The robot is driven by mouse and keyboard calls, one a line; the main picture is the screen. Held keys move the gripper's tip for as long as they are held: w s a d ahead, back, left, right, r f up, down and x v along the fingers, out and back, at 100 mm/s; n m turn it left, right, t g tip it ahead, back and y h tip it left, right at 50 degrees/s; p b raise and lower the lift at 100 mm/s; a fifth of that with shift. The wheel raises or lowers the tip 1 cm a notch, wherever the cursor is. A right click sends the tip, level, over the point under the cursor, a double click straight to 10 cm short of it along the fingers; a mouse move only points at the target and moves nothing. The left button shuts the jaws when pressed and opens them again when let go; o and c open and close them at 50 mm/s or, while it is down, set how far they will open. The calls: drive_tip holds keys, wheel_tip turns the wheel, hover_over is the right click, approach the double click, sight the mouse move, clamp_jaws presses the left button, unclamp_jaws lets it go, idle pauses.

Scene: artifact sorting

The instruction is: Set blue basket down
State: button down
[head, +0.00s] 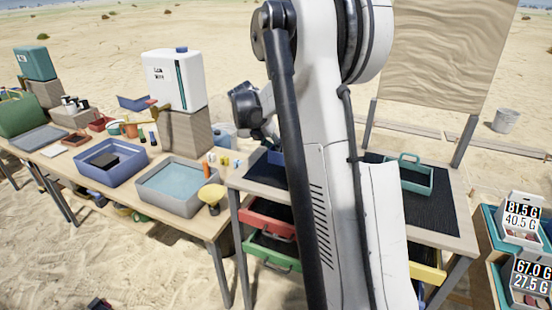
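A blue basket (268,161) shows only in part at the left side of the dark mat on the right-hand table. My arm hides the rest of it, so I cannot tell whether it rests on the mat or is held. A dark end part of my arm shows just above it. My gripper's fingers are hidden behind my arm. A teal basket (410,179) with a handle stands on the right part of the same dark mat (432,210).
Red (268,215), green (270,251) and yellow (427,274) drawers sit under the table. To the left, another table holds a grey water basin (180,186), a blue bin (108,163) and a white canister (174,80). Scales with readouts (523,222) stand at the far right.

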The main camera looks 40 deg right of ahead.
drive_tip(key=shift+s+d+f, duration=0.2)
drive_tip(key=shift+d+f, duration=0.05)
drive_tip(key=shift+f, duration=0.05)
wheel_tip(320, 180, down, 4)
drive_tip(key=shift+r, duration=0.15)
drive_tip(key=c, duration=2.4)
unclamp_jaws()
drive_tip(key=shift+o, duration=1)
